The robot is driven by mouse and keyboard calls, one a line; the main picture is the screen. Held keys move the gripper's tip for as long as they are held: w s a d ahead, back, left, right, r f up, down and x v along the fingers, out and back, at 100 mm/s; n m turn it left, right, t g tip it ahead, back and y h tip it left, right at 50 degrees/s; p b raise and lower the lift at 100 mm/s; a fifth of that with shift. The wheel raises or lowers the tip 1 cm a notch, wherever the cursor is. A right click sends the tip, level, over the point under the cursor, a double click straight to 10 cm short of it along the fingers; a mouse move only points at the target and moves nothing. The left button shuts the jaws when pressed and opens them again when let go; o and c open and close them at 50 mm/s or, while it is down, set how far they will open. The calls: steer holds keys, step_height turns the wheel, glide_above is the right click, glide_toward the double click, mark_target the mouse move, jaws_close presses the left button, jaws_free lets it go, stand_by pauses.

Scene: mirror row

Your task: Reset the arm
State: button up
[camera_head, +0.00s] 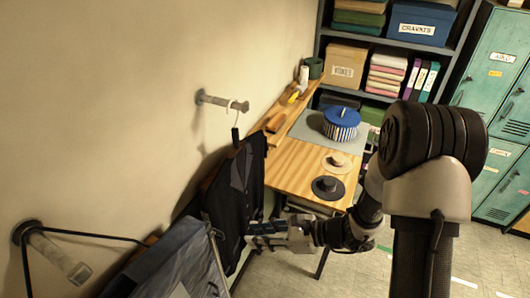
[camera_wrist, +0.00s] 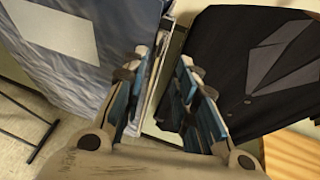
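My gripper (camera_head: 255,229) is at the lower middle of the head view, beside the lower part of a dark vest (camera_head: 236,190) that hangs from a wall peg. In the wrist view my gripper (camera_wrist: 167,80) has its two blue-padded fingers apart, with a gap between them. I see nothing held in that gap. The dark vest (camera_wrist: 262,68) is to the right of the fingers in the wrist view. A grey-blue cloth item (camera_wrist: 85,50) with a pale patch is to the left. Whether the fingers touch either one, I cannot tell.
Shelves and green lockers (camera_head: 500,75) are behind.

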steer(key=s+d+r+n+g+h+b, duration=0.25)
steer(key=s+n+g+h+b, duration=0.2)
steer(key=s+n+b, duration=0.7)
steer(key=s+d+f+n+t+h+b, duration=0.1)
steer(key=s+d+n+t+h+b, duration=0.2)
steer(key=d, duration=0.4)
steer(key=s+d+f+n+t+h+b, duration=0.2)
steer(key=s+d+n+t+h+b, duration=0.1)
steer(key=d+n+h+b, duration=0.2)
steer(key=shift+s+d+f+n+t+h+b, duration=0.4)
steer(key=shift+d+b, duration=0.55)
steer(key=shift+d, duration=0.45)
steer(key=shift+r, duration=0.1)
